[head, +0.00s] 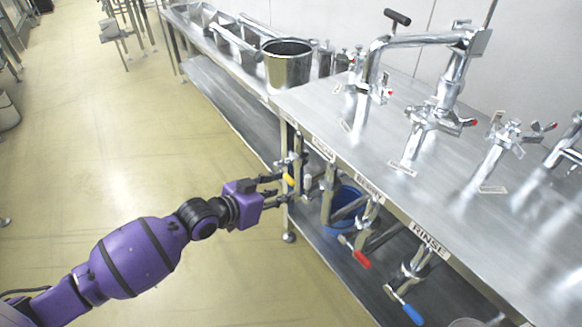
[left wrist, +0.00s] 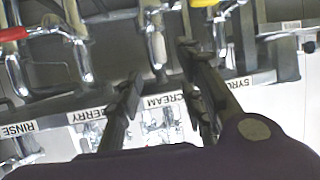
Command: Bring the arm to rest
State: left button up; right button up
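My left arm is purple and reaches in from the lower left in the head view. Its gripper (head: 277,188) is beside the front edge of the steel counter (head: 335,122), near the pipes and a yellow-handled valve (head: 290,180). In the left wrist view the two dark fingers of the gripper (left wrist: 158,70) stand apart, with nothing held between them. A steel pipe (left wrist: 156,45) shows beyond the gap; I cannot tell whether the fingers touch it. My right gripper is in neither view.
Red (head: 361,259) and blue (head: 412,313) valve handles hang below the counter, by a blue bucket (head: 347,203) on the lower shelf. A steel pot (head: 287,66) stands on the counter's far part.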

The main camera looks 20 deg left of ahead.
pick_arm(q)
jog(key=s+d+f+y, duration=0.1)
jog(key=s+f, duration=0.5)
jog(key=s, duration=0.2)
jog(key=s+d+f+y, duration=0.1)
jog(key=s+f, duration=0.5)
jog(key=s, duration=0.3)
jog(key=s+a+f+n+g+y, duration=0.15)
jog(key=s+f, duration=0.25)
jog(key=s, duration=0.9)
jog(key=s+a+f+n+g+y, duration=0.1)
jog(key=s+f+n+g+y, duration=0.25)
jog(key=s, duration=1.05)
jog(key=w+d+r+t+h+p, duration=0.1)
jog(key=w+r+p, duration=0.2)
jog(key=r+p, duration=0.8)
jog(key=shift+w+r+t+p, duration=0.25)
jog(key=shift+t+p, duration=0.05)
jog(key=shift+p, duration=0.3)
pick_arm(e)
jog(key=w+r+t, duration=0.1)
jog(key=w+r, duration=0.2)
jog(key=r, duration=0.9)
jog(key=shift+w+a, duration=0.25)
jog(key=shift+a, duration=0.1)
